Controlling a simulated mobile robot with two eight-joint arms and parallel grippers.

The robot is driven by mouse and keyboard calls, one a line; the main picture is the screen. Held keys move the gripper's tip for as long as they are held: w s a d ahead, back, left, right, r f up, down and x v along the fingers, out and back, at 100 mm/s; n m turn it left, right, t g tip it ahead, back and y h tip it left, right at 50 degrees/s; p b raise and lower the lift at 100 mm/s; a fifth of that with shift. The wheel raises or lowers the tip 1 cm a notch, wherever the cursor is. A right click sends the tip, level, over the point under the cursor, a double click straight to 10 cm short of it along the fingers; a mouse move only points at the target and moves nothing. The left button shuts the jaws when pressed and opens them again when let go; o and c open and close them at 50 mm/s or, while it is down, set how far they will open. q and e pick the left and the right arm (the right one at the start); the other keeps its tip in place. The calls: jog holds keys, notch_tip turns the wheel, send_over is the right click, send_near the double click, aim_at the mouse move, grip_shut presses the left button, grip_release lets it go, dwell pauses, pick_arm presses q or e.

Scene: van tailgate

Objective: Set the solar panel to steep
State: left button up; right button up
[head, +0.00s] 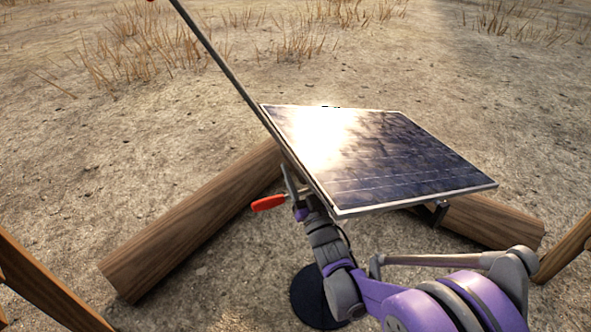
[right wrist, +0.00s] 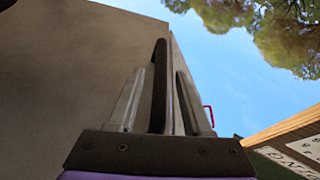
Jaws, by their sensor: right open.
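The dark blue solar panel (head: 390,155) with a pale frame lies tilted above the ground, with bright glare on its far left part. A long thin grey bar (head: 228,72) runs from the top edge of the head view down along the panel's left edge. A red handle (head: 268,203) sticks out left, below that edge. My right gripper (head: 291,185) is at the panel's near left edge, close to the handle. In the right wrist view my right gripper (right wrist: 160,100) is open, with a dark bar (right wrist: 159,85) between its fingers; contact cannot be told. My left gripper is not in view.
A wooden log (head: 190,225) lies left of the panel, and another log (head: 490,222) lies to the right under it. A dark round base (head: 315,298) is on the ground below. Wooden beams show at the lower left (head: 45,285) and right edge (head: 568,248). Dry open ground lies behind.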

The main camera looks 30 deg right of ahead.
jog(key=shift+w+r, duration=0.1)
jog(key=shift+w, duration=0.15)
grip_shut()
dwell(1.4)
